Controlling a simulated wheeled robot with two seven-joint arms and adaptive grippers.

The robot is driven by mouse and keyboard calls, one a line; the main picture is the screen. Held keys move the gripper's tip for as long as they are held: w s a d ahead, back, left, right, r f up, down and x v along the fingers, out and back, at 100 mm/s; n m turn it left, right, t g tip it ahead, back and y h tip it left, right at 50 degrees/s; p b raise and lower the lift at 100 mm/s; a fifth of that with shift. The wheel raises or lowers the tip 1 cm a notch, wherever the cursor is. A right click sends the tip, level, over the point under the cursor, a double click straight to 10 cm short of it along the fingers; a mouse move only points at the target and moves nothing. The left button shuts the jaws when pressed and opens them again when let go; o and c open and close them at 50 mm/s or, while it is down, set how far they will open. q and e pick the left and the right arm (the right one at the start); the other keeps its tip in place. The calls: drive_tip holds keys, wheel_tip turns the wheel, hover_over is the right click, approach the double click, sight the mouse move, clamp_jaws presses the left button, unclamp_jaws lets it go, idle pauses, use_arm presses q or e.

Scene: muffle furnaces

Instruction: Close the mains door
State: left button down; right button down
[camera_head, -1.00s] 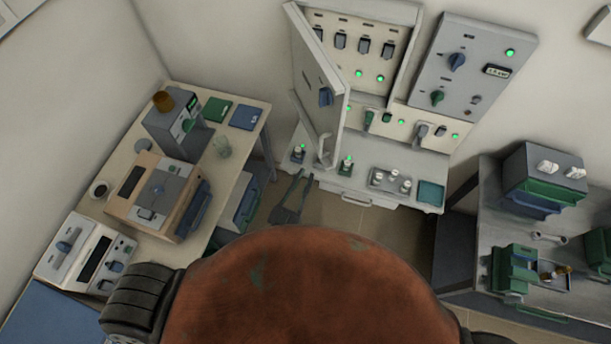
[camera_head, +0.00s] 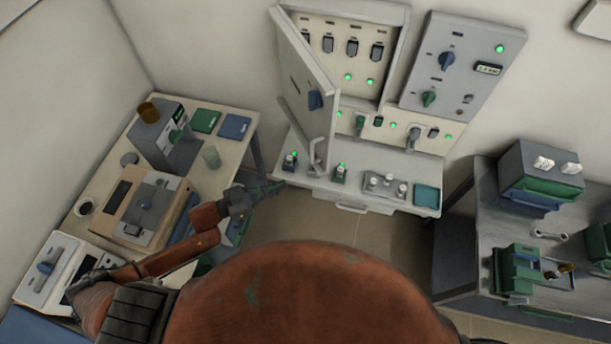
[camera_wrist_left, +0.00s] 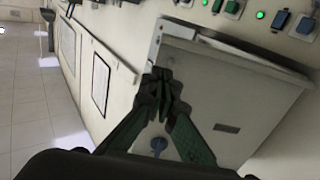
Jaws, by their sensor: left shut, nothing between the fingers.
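The mains door (camera_head: 306,72) is a light grey panel with a blue knob (camera_head: 315,99). It stands swung open at the left side of the mains cabinet (camera_head: 397,62), with the switches inside exposed. My left gripper (camera_head: 282,185) is shut and empty, low in front of the bench edge, below and left of the door. In the left wrist view the green fingers (camera_wrist_left: 160,82) are together and overlap the door panel (camera_wrist_left: 232,90) in the picture. The blue knob (camera_wrist_left: 160,144) shows between them; contact cannot be told. My right gripper is not in view.
A lever handle (camera_head: 316,155) stands on the bench below the door, beside small green-lit units. A grey control panel (camera_head: 470,65) is right of the cabinet. The left table (camera_head: 105,190) holds several instruments close to my left arm. Open floor (camera_head: 300,222) lies before the bench.

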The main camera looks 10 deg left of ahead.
sight(325, 169)
use_arm(q)
drive_tip(key=p+x, duration=0.3)
drive_tip(key=x, duration=1)
drive_tip(key=shift+r+p, duration=0.15)
drive_tip(key=shift+p, duration=0.15)
drive_tip(key=shift+w+d, duration=0.2)
drive_tip(key=shift+d, duration=0.15)
